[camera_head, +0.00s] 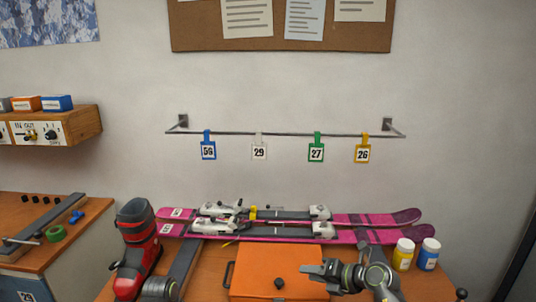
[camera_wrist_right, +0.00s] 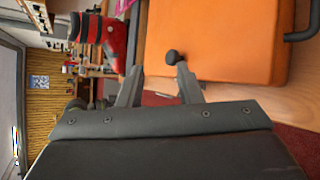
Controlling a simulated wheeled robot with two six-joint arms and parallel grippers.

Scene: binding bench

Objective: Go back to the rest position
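My right gripper (camera_head: 318,271) is at the lower right of the head view, over the right part of the orange case (camera_head: 262,268) on the bench. Its two fingers also show in the right wrist view (camera_wrist_right: 158,85), spread apart with nothing held between them. A dark round knob (camera_wrist_right: 172,57) shows just beyond the fingertips, against the orange case. My left gripper is not in view. A pair of pink skis (camera_head: 385,219) with white and black bindings lies across the bench behind the case. A red and black ski boot (camera_head: 138,245) stands upright at the left.
Yellow (camera_head: 403,255) and blue-labelled (camera_head: 428,255) jars stand at the bench's right. A wall rail (camera_head: 285,134) holds several numbered tags above the skis. A side table (camera_head: 80,217) at the left carries a green tape roll (camera_head: 55,233). The air between skis and rail is clear.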

